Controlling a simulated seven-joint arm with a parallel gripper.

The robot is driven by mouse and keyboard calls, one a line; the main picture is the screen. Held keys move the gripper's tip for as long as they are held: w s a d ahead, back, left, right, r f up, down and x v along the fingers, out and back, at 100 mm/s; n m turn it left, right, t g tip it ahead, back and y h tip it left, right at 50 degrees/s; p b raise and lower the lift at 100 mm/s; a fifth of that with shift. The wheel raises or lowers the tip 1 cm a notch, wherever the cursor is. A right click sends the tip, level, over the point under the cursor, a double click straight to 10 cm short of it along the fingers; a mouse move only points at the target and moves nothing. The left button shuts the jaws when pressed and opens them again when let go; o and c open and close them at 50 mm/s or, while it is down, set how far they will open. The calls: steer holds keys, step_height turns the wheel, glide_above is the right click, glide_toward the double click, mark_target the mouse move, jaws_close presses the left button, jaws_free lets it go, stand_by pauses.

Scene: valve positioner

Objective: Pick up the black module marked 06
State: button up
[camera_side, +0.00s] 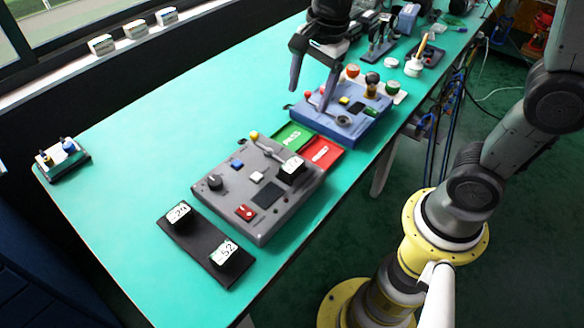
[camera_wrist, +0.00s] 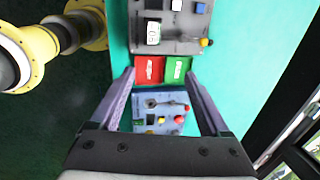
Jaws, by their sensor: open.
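The black module with a white label (camera_side: 291,167) sits on the right part of the grey control box (camera_side: 226,196). Its label looks like 06 in the wrist view (camera_wrist: 153,32), where it shows near the top. My gripper (camera_side: 312,98) is open and empty, above and around the blue control box (camera_side: 333,126). In the wrist view its fingers (camera_wrist: 157,75) spread on either side of the red and green pads, with the module beyond them.
A black tray (camera_side: 202,244) holds modules marked 29 (camera_side: 179,212) and 52 (camera_side: 228,251). Green PASS (camera_side: 291,137) and red (camera_side: 321,153) bins lie between the boxes. A lever with a yellow knob (camera_side: 255,136) rises beside the module. The table's left side is mostly clear.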

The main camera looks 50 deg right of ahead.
step_height(320, 180, down, 6)
steer(key=w+a+g, duration=0.2)
glide_above(292, 164)
steer(key=f, duration=0.9)
steer(key=shift+s+d, duration=0.2)
steer(key=shift+w+a+f, duration=0.1)
steer(key=shift+a+f, duration=0.05)
steer(key=shift+f, duration=1.35)
steer(key=shift+w+a+f, duration=0.1)
steer(key=shift+f, duration=1.35)
jaws_close()
